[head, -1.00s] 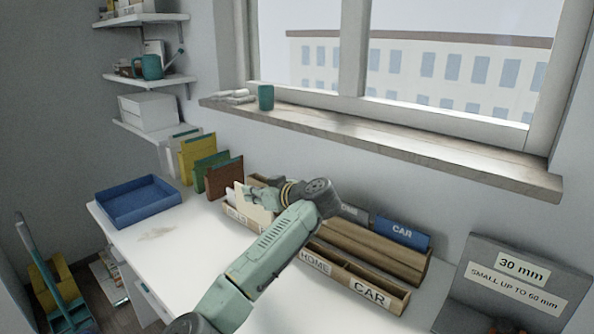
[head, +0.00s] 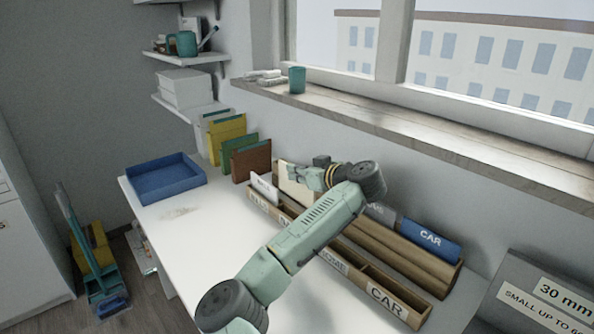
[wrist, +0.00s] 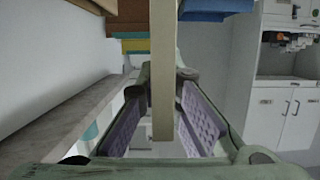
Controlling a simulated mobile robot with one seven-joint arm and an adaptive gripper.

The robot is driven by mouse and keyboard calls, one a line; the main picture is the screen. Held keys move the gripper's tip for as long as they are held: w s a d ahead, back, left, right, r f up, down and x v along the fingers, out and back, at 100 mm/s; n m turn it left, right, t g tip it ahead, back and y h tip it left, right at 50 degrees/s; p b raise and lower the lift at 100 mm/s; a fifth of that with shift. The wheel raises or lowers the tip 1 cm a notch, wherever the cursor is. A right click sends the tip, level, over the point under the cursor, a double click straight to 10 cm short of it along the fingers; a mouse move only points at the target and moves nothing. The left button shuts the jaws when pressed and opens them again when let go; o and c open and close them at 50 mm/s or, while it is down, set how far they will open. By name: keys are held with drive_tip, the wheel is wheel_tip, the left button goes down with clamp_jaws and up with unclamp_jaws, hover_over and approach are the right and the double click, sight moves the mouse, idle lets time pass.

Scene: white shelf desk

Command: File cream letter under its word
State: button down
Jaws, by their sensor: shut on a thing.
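My gripper (head: 320,176) is shut on a cream letter (head: 295,186), held upright at the back left part of the wooden sorter (head: 408,268). In the wrist view the letter (wrist: 162,80) shows edge-on as a pale strip between the finger pads. The sorter's front labels read HOME (head: 333,262) and CAR (head: 387,301); the left labels are partly hidden by my arm. A white card (head: 264,188) stands in the sorter left of the letter. Any word on the letter is not readable. I cannot tell whether its lower edge is inside a compartment.
A blue CAR divider (head: 430,240) stands at the sorter's back right. A blue tray (head: 165,178) is at the desk's left end. Brown (head: 251,162), green and yellow folders stand by the wall. A grey sign box (head: 540,305) is at right. The window sill (head: 420,135) runs above.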

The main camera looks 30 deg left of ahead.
sight(297, 199)
drive_tip(key=shift+f, duration=2.8)
drive_tip(key=shift+f+b, duration=0.9)
drive_tip(key=c, duration=1.7)
unclamp_jaws()
drive_tip(key=shift+d, duration=0.1)
drive_tip(key=v, duration=1.2)
